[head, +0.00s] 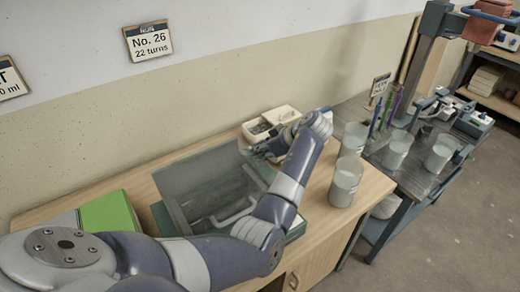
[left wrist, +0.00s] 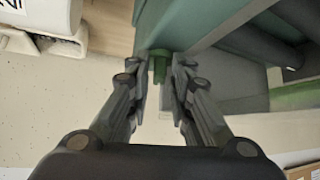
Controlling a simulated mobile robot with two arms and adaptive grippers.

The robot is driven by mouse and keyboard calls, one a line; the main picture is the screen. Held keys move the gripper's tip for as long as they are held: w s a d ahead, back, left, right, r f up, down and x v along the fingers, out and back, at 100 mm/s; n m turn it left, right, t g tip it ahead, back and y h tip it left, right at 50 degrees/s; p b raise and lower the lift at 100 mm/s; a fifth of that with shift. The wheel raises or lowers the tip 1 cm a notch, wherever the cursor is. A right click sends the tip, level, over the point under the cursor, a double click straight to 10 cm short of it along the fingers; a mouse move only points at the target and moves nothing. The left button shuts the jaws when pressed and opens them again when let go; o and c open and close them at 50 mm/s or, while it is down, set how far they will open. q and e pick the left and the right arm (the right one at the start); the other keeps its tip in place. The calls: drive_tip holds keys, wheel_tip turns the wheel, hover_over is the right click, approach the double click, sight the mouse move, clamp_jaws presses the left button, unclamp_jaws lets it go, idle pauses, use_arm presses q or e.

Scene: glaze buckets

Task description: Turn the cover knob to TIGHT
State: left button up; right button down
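A box with a see-through cover (head: 205,180) and a pale handle (head: 236,212) stands on the wooden bench. A small green knob (left wrist: 159,66) shows in the left wrist view, beside the teal side of the box (left wrist: 222,48). My left gripper (left wrist: 161,68) has one finger on each side of the knob, with a narrow gap seen between fingers and knob. In the head view my left gripper (head: 264,151) is at the far right corner of the box, and the knob is hidden there. The knob's markings cannot be read. My right gripper is not in view.
White trays (head: 283,114) sit close behind my left gripper. Pale cups (head: 344,184) stand at the bench's right end, others on the grey table (head: 418,178). A green block (head: 108,212) lies at left. A wall sign (head: 149,41) reads "No. 26, 22 turns".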

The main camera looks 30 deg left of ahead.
use_arm(q)
drive_tip(key=shift+f, duration=0.1)
clamp_jaws()
drive_tip(key=shift+s+r+m+t+p, duration=0.25)
drive_tip(key=shift+m+t+p, duration=0.45)
drive_tip(key=shift+p, duration=0.5)
drive_tip(key=shift+a+f+m+t+p, duration=0.15)
drive_tip(key=shift+m+t+p, duration=0.35)
drive_tip(key=shift+m, duration=0.3)
unclamp_jaws()
